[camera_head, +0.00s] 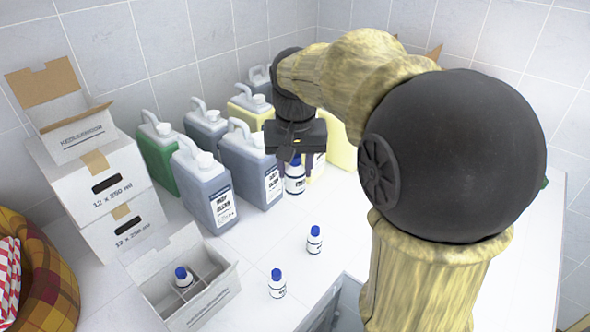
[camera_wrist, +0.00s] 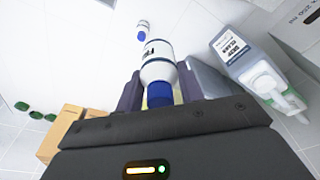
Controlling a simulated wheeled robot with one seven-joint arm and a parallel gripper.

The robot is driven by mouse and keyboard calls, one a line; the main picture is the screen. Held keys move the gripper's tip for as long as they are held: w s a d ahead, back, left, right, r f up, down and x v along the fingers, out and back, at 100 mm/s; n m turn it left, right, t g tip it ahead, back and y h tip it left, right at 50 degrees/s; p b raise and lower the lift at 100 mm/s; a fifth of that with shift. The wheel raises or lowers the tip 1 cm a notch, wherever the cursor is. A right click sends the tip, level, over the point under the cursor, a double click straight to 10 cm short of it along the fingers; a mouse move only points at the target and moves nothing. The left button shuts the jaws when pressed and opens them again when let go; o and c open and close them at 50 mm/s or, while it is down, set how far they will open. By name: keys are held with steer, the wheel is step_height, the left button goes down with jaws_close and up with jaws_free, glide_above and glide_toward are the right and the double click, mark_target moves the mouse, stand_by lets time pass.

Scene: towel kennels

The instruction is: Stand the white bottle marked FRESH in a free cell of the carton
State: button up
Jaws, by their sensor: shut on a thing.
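The white bottle with a blue cap (camera_wrist: 157,71) is between the fingers of my gripper (camera_wrist: 158,93); part of its label, reading like "FR", shows in the wrist view. In the head view my gripper (camera_head: 296,158) points down over the same bottle (camera_head: 295,184), shut on its upper part. The bottle looks upright; I cannot tell whether it touches the table. The open carton (camera_head: 213,304) stands at the front left, with dividers making cells. One blue-capped bottle (camera_head: 184,278) stands in one of its cells; other cells look empty, some partly hidden by the walls.
Two small blue-capped bottles stand loose on the table, one (camera_head: 314,240) nearer my gripper, one (camera_head: 277,284) right of the carton. Several large jugs, including a grey one (camera_head: 207,186), crowd the back beside my gripper. Stacked white boxes (camera_head: 107,187) stand at left.

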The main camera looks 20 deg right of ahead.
steer(key=shift+w+f, duration=0.1)
stand_by(0.3)
steer(key=shift+w+f+m+p, duration=0.15)
steer(key=shift+f+m+p, duration=0.25)
steer(key=shift+p, duration=0.1)
step_height(320, 180, down, 8)
steer(key=w+m+h+p, duration=0.1)
steer(key=w+m+p, duration=0.1)
steer(key=m+p, duration=0.2)
steer(key=shift+w+r+m+g, duration=0.15)
steer(key=shift+w+m+g, duration=0.15)
steer(key=shift+m, duration=0.6)
